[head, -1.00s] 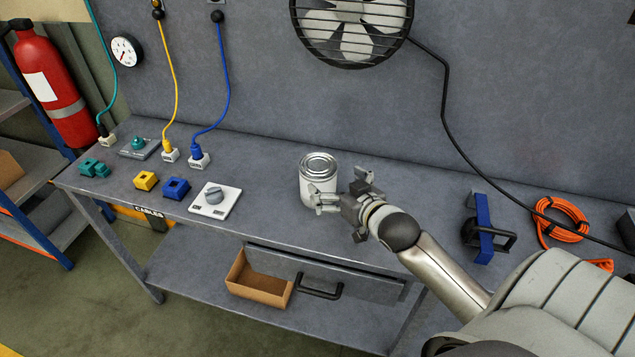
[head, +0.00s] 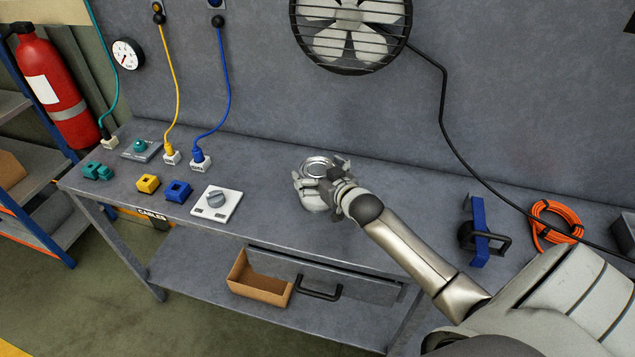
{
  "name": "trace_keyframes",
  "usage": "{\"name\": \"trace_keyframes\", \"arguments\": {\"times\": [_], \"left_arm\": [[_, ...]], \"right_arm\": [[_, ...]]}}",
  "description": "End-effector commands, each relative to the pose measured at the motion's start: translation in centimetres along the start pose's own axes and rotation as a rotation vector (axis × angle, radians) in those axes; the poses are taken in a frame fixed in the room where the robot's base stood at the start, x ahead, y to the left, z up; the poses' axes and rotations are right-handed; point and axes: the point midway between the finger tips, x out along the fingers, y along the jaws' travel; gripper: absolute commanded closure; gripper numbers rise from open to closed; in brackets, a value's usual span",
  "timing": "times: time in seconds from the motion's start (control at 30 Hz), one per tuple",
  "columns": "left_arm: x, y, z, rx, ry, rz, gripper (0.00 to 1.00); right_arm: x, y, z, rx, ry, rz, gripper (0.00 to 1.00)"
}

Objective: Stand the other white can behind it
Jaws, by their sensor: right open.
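One white can (head: 317,163) with a silvery lid stands upright on the grey workbench (head: 262,190), right of the white switch plate. My right gripper (head: 321,173) is at the can with its jaws open, one finger to the left of the can and one to the right. The hand covers much of the can's front, and I cannot tell whether the fingers touch it. A second white can does not show. My left gripper is not in view.
The white switch plate with a grey knob (head: 216,203) and blue (head: 178,191) and yellow (head: 148,184) blocks lie to the left. A blue clamp-like tool (head: 479,230) and orange cable coil (head: 556,221) lie to the right. The fan (head: 350,30) hangs above.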

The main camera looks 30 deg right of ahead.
Motion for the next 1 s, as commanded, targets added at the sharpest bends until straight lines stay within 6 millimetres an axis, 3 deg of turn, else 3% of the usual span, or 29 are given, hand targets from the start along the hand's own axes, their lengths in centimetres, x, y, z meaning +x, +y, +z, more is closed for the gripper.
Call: {"name": "trace_keyframes", "arguments": {"times": [0.23,0.6,1.0], "left_arm": [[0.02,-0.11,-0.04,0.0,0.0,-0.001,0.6],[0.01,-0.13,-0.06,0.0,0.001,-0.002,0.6],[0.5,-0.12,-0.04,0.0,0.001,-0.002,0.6]], "right_arm": [[0.06,-0.02,0.08,0.0,-0.001,0.0,0.03],[0.04,-0.02,-0.06,0.0,0.002,0.0,0.5],[-0.14,0.02,-0.81,-0.001,0.004,0.0,0.5]]}}
